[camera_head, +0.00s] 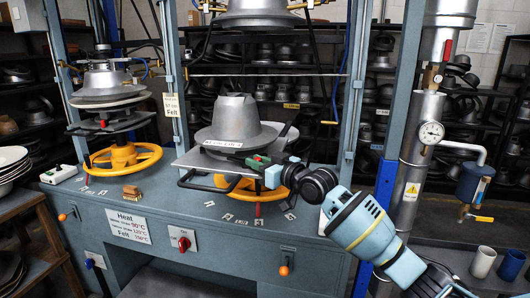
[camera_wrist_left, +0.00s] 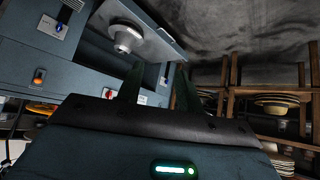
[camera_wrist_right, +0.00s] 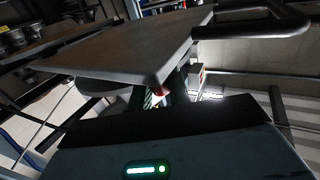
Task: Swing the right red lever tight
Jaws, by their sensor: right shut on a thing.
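The right press has a grey plate (camera_head: 190,160) bearing a metal hat form (camera_head: 237,120), with a yellow handwheel (camera_head: 238,188) below. My right gripper (camera_head: 262,163) is at the plate's right front corner. A small red lever (camera_head: 257,158) shows at its fingers in the head view, mostly hidden. In the right wrist view, a red piece (camera_wrist_right: 160,91) lies between the fingers under the plate's corner, and the gripper is shut on it. The lever's full length and angle are hidden. My left gripper (camera_wrist_left: 157,75) shows only in its wrist view, fingers apart and empty.
Black handle bars (camera_head: 200,183) stick out in front of the plate, close to my right gripper. The left press has its own yellow handwheel (camera_head: 123,158). A pipe with a gauge (camera_head: 430,133) stands at the right. The bench front holds a red switch (camera_head: 184,243).

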